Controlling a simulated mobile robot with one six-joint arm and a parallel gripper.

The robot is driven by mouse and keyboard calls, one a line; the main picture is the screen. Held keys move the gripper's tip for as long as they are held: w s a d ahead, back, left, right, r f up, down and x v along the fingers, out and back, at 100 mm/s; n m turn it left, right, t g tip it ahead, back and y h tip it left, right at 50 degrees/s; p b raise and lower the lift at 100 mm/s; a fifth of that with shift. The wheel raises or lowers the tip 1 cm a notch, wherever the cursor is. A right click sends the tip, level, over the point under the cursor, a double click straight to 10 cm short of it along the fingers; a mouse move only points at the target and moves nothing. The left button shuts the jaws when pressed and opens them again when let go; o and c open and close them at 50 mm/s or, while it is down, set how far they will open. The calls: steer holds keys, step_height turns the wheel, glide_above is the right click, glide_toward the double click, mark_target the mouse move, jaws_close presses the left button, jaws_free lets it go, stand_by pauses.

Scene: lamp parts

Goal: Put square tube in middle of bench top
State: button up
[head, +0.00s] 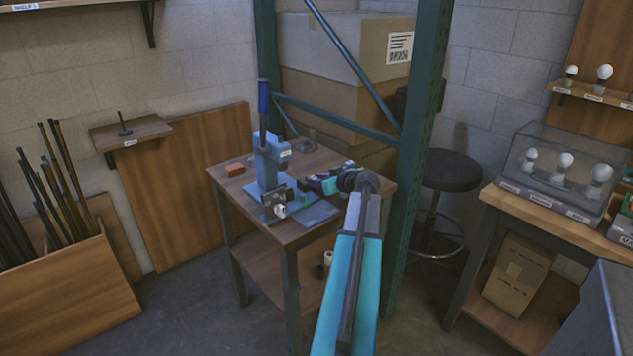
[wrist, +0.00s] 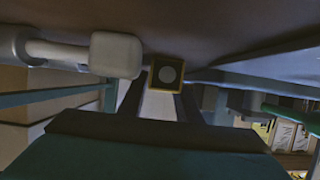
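The small bench has a brown wooden top (head: 232,187) and stands in the middle of the head view. My gripper (head: 312,186) is low over its right half, beside the blue press, pointing left. In the wrist view, two dark fingers (wrist: 160,98) reach forward with a gap between them. At their tips is a small dark square end (wrist: 167,73) with yellowish edges and a grey round centre. It may be the square tube seen end-on. I cannot tell whether the fingers touch it. No square tube shows clearly in the head view.
A white rounded part (wrist: 116,54) is close left of the square end. A green rack post (head: 418,130) rises just right of the bench. Long dark bars (head: 45,185) stand in a wooden bin.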

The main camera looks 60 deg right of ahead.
steer(key=shift+r, duration=0.2)
steer(key=b+v, duration=0.1)
steer(key=v, duration=1.1)
steer(key=shift+a, duration=0.1)
stand_by(0.7)
